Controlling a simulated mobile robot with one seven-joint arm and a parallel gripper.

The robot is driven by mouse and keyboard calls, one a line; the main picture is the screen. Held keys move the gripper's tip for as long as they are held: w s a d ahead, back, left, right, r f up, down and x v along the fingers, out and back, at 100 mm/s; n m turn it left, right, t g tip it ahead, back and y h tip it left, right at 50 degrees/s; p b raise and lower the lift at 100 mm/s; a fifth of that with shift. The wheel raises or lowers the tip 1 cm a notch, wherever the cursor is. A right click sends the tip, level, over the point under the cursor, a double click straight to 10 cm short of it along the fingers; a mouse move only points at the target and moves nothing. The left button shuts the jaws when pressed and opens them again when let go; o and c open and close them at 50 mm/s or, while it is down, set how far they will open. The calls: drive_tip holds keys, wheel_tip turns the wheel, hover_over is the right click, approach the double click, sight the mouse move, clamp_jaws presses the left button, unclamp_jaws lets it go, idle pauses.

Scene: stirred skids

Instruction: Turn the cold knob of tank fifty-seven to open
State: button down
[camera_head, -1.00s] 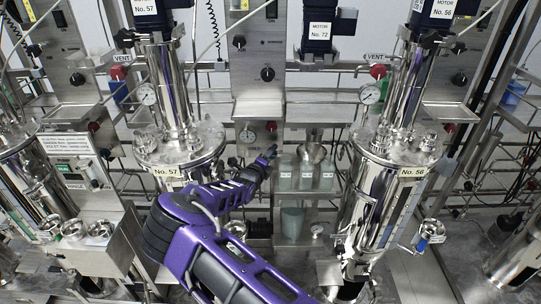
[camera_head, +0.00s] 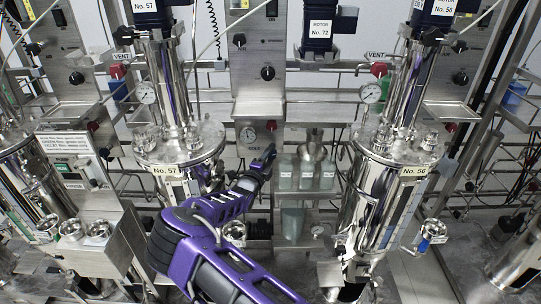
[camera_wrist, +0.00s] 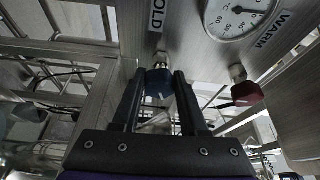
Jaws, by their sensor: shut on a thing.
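Tank No. 57 (camera_head: 178,146) is a shiny steel vessel left of centre in the head view, with its number plate on the front. In the wrist view the blue cold knob (camera_wrist: 159,82) sits below a COLD label (camera_wrist: 158,15). My gripper (camera_wrist: 158,95) has one finger on each side of this knob and is shut on it. In the head view my gripper (camera_head: 268,153) reaches the small panel right of the tank, and the blue knob is hidden there.
A red knob (camera_wrist: 246,92) under a WARM label and a round thermometer dial (camera_wrist: 238,14) are to the right of the cold knob. Tank No. 56 (camera_head: 365,200) stands to the right. Bottles (camera_head: 308,172) stand on a shelf just right of my gripper. Pipes surround the panel.

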drive_tip(key=shift+c, duration=2.2)
unclamp_jaws()
